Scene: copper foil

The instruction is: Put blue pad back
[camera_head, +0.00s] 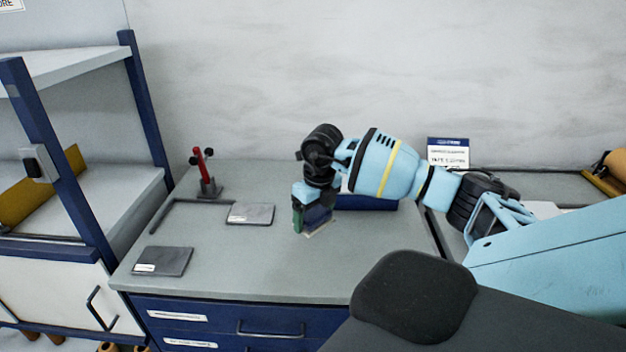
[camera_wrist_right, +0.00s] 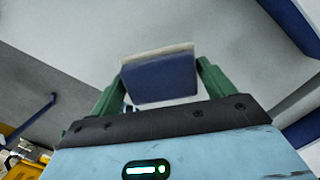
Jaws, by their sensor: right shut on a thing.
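The blue pad (camera_wrist_right: 160,78) is a small block with a pale layer along one edge. It sits between the green fingers of my right gripper (camera_wrist_right: 158,82), which is shut on it. In the head view my right gripper (camera_head: 312,215) points down over the grey worktop and the blue pad (camera_head: 318,216) shows at its fingers. The pad's pale lower edge is close to the worktop; I cannot tell whether it touches. My left gripper is not in view.
The grey worktop (camera_head: 240,268) holds a dark grey plate (camera_head: 163,261), a lighter grey plate (camera_head: 250,214) and a red-handled clamp (camera_head: 207,175). A blue box (camera_head: 365,202) stands behind my right arm. A blue-posted shelf (camera_head: 145,110) borders the left. The front middle is clear.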

